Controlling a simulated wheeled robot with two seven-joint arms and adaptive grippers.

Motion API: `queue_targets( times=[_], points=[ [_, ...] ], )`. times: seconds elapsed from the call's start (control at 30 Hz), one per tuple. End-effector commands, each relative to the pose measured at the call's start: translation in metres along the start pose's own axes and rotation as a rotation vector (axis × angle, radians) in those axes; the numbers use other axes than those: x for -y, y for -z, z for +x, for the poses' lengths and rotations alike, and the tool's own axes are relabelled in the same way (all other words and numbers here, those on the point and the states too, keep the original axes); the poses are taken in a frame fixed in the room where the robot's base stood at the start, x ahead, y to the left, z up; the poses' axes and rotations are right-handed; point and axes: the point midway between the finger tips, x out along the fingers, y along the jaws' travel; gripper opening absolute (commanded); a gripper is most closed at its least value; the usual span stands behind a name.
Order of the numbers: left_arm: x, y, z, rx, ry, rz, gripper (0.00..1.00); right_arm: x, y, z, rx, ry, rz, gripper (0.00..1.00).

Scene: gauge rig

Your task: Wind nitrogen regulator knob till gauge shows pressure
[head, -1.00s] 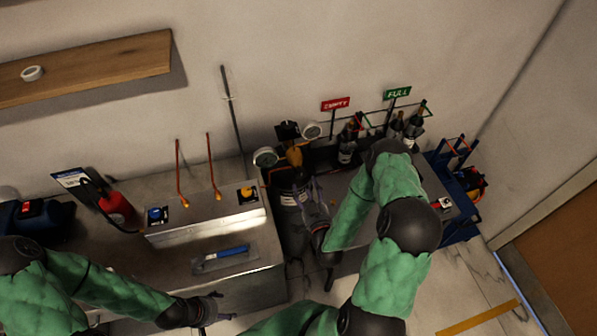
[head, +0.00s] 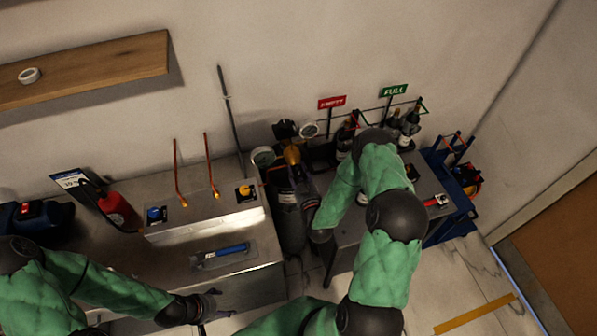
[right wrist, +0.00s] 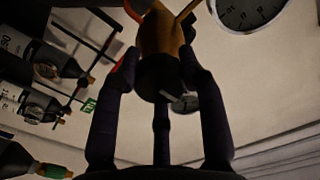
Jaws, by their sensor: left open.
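The brass-yellow regulator (head: 291,154) sits on a dark cylinder (head: 291,232) between the bench and the cart, with two round gauges, one at its left (head: 263,156) and one behind right (head: 309,130). In the right wrist view, its dark knob (right wrist: 158,76) lies between the fingertips of my right gripper (right wrist: 159,68); whether they press on it is unclear. One gauge face (right wrist: 248,8) is partly cut off at the top, its needle not readable. My left gripper (head: 222,305) is open and empty in front of the bench.
Bottles (head: 408,125) stand near the EMPTY (head: 332,102) and FULL (head: 393,90) signs. A blue cart (head: 447,190) is at right.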

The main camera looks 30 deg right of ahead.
Motion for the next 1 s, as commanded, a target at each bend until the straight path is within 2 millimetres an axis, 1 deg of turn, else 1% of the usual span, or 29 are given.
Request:
queue_targets(
  times=[0.27, 0.47, 0.67, 1.0],
  points=[
    [0.000, 0.000, 0.001, 0.000, 0.000, 0.000, 0.74, 0.000, 0.001, 0.001, -0.004, 0.001, 0.005, 0.08],
    [0.002, 0.000, 0.006, 0.000, 0.000, 0.000, 0.74, -0.001, 0.001, 0.001, -0.006, 0.001, 0.057, 0.08],
    [0.006, 0.001, 0.016, 0.000, 0.000, 0.000, 0.74, -0.001, 0.000, 0.001, -0.007, 0.001, 0.182, 0.08],
    [0.014, 0.001, 0.039, 0.000, 0.000, 0.000, 0.74, -0.002, 0.000, 0.001, -0.009, 0.003, 0.496, 0.08]
  ],
)
